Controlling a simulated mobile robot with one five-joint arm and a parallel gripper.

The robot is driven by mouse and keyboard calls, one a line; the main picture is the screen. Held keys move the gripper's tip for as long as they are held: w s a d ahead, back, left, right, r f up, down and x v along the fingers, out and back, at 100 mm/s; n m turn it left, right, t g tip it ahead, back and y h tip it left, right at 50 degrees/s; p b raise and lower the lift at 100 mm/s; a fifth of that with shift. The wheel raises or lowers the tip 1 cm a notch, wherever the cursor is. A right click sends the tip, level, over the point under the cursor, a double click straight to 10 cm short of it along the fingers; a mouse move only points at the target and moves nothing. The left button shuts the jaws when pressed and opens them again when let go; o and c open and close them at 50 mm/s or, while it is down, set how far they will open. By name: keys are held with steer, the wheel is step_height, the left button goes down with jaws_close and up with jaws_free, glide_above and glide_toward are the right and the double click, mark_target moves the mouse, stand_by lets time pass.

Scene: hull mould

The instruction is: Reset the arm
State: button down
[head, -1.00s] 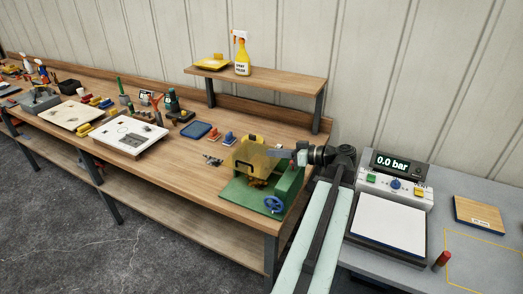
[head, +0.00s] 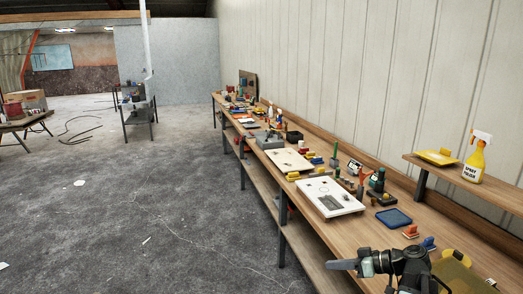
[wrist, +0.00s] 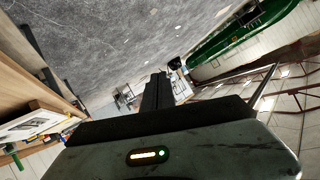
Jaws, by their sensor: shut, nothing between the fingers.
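My gripper (head: 342,264) is at the lower right of the head view, pointing left, near the bench's front edge. Its fingers are together with nothing between them. In the wrist view the dark closed fingers (wrist: 156,95) stick out from the wrist body, with floor beyond them. My arm's dark wrist joint hides part of the bench top behind it.
The long wooden bench (head: 345,228) runs along the right wall with a white board (head: 330,196), a blue tray (head: 393,217) and small tools. A shelf holds a yellow spray bottle (head: 476,160). The grey floor (head: 150,220) to the left is open. A green hull (wrist: 240,30) shows in the wrist view.

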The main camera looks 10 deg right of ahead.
steer(key=s+a+f+g+h, duration=0.25)
steer(key=a+f, duration=0.25)
steer(key=a, duration=0.6)
steer(key=s+a+f+g+h, duration=0.15)
steer(key=a+f+g, duration=0.3)
steer(key=a, duration=0.75)
steer(key=d+f+m+h, duration=0.4)
steer(key=d+m+h, duration=0.2)
steer(key=d+m, duration=0.1)
steer(key=shift+s+d+h, duration=0.4)
steer(key=shift+d, duration=0.25)
